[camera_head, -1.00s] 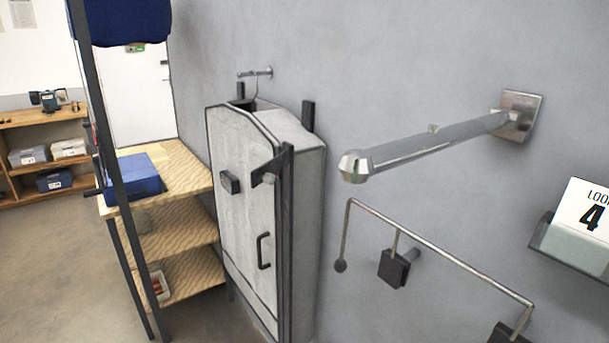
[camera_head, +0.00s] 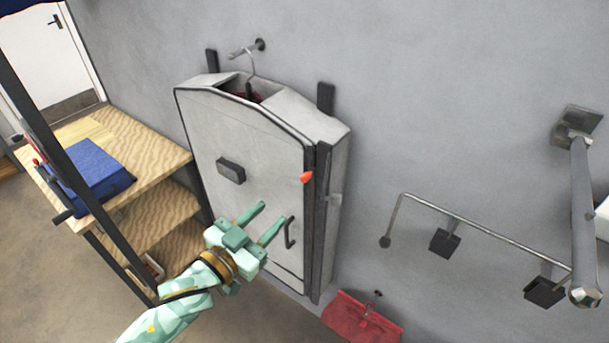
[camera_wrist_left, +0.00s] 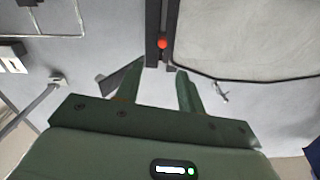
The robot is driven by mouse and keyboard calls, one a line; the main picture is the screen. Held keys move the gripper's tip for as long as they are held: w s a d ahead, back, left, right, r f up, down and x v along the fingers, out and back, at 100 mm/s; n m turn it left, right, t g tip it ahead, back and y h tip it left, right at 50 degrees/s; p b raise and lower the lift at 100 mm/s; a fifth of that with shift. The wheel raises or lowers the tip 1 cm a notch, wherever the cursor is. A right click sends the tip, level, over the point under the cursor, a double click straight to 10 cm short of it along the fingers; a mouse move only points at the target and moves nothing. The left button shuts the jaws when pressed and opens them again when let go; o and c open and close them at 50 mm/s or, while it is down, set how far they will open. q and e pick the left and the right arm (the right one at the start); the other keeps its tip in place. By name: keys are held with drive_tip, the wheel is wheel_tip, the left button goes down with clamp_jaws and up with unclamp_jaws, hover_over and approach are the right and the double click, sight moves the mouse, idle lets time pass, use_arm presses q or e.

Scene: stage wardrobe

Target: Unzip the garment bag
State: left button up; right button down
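The pale grey garment bag (camera_head: 235,135) hangs on the wall from a hanger on a hook. A dark strip (camera_head: 319,215) runs down the right edge of its front. A small orange-red piece (camera_head: 306,177) sits beside the strip's upper part; it also shows as a red spot on the dark strip in the left wrist view (camera_wrist_left: 162,43). My left gripper (camera_head: 277,212) is open and empty, in front of the bag's lower front, below the red piece and apart from it. In the left wrist view its fingers (camera_wrist_left: 161,68) are spread, the red spot beyond them. My right gripper is not in view.
A wooden shelf unit (camera_head: 165,160) with a blue box (camera_head: 90,175) stands left of the bag, behind a dark post. A metal rail (camera_head: 490,235) and a thick rod (camera_head: 583,210) stick out at the right. A red pouch (camera_head: 362,320) hangs low.

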sight(305, 181)
use_arm(q)
drive_tip(key=x, duration=1.4)
drive_tip(key=shift+w+a+f, duration=0.1)
drive_tip(key=shift+w+f, duration=0.05)
clamp_jaws()
